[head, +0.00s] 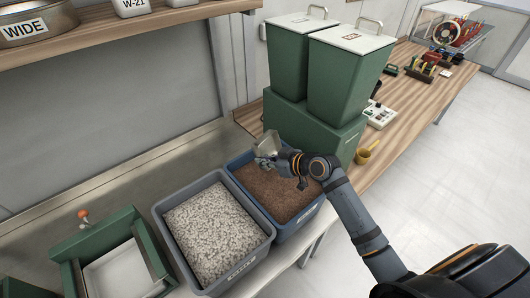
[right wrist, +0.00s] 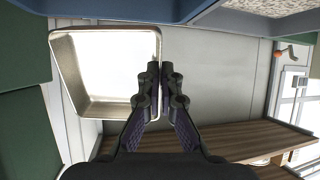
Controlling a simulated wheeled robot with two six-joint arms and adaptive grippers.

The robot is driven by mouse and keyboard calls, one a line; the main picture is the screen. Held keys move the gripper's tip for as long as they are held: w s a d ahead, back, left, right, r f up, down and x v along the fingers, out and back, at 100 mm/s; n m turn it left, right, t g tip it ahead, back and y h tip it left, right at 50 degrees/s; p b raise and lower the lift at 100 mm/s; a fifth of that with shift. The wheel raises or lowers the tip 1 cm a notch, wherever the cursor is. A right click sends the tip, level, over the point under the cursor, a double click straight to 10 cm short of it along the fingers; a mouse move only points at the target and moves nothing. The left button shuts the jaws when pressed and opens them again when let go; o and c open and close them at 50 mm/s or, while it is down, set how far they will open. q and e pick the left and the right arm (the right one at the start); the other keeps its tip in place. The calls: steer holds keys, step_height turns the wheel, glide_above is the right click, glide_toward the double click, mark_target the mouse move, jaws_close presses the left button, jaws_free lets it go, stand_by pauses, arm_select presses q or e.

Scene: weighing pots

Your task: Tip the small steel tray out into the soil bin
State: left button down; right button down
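The small steel tray (head: 267,143) is held by its rim, tilted, above the back part of the soil bin (head: 290,230). My right gripper (head: 270,160) is shut on the tray's edge. In the right wrist view the tray (right wrist: 70,80) shows to the left of the closed fingers (right wrist: 163,85), with its inside bright; I see no soil in it there. The bin is blue-grey and holds brown soil, and its wall (right wrist: 110,9) shows at the top of the right wrist view. My left gripper is not in view.
A grey bin of white pebbles (head: 210,230) stands left of the soil bin. Green lidded bins (head: 345,75) stand on a green block (head: 310,130) behind it. A green box-like device (head: 65,250) is at lower left. A yellow scoop (head: 364,155) lies on the wooden counter (head: 415,100).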

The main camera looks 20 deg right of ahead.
mark_target(256, 146)
steer(key=r+g+h+p, duration=0.1)
steer(key=g+p, duration=0.1)
steer(key=p, duration=0.1)
steer(key=w+a+r+g+h+p, duration=0.1)
steer(key=g+h+p, duration=0.1)
steer(key=g+p, duration=0.1)
steer(key=w+r+g+h+p, duration=0.1)
steer(key=g+h+p, duration=0.1)
steer(key=g+p, duration=0.1)
steer(key=shift+w+a+r, duration=0.2)
steer(key=shift+a+r, duration=0.2)
steer(key=g+h, duration=0.1)
steer(key=r+g+h, duration=0.1)
steer(key=g, duration=0.1)
steer(key=shift+w+a+r, duration=0.1)
steer(key=shift+w, duration=0.1)
steer(key=shift+s+r+g+h, duration=0.15)
steer(key=shift+r+g+h, duration=0.1)
steer(key=shift+g+h, duration=0.05)
steer(key=shift+d+f, duration=0.1)
steer(key=shift+d, duration=0.1)
